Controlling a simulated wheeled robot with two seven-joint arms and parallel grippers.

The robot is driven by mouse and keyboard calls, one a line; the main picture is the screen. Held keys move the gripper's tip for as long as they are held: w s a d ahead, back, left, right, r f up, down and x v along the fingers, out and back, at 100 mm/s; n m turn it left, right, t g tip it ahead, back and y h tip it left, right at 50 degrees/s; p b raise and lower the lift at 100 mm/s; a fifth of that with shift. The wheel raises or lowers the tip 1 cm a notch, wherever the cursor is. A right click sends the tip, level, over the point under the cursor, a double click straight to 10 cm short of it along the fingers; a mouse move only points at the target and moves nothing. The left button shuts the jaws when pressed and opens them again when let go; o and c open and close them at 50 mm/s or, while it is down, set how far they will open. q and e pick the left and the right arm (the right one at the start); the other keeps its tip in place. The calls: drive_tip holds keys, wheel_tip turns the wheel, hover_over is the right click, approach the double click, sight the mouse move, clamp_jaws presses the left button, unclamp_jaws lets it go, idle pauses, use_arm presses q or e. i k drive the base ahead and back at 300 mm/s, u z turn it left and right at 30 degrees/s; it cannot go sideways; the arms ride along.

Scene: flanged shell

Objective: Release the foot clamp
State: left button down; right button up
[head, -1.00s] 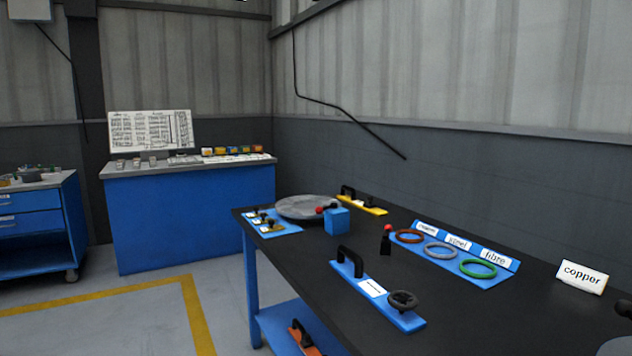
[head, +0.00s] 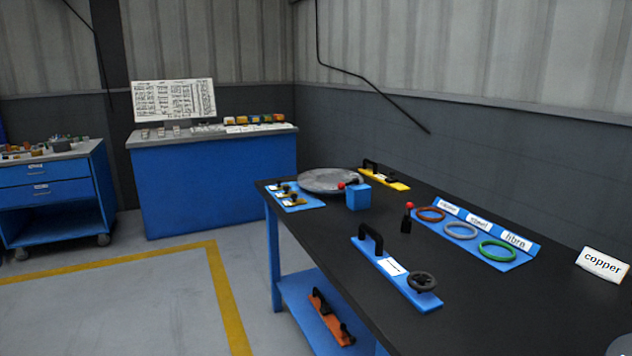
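No part is labelled as the foot clamp, and I cannot tell which part it is. Two red-knobbed levers stand on the black workbench top (head: 340,238) in the head view. One is on a blue block (head: 358,198) beside a round grey disc (head: 330,180). The other is a small black upright lever (head: 406,222) left of the ring tray. A blue plate (head: 392,266) with a black handle and a black handwheel (head: 422,281) lies nearer. Neither of my grippers is in view.
A blue tray (head: 512,262) holds brown, grey and green rings. A "copper" sign (head: 603,264) stands at right. A yellow handled plate (head: 388,178) lies behind. An orange handled piece (head: 328,318) lies on the lower shelf. Open floor (head: 110,300) lies left of the bench.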

sight(341, 186)
drive_tip(key=u, duration=1.1)
drive_tip(key=i, duration=3.6)
drive_tip(key=z, duration=3.7)
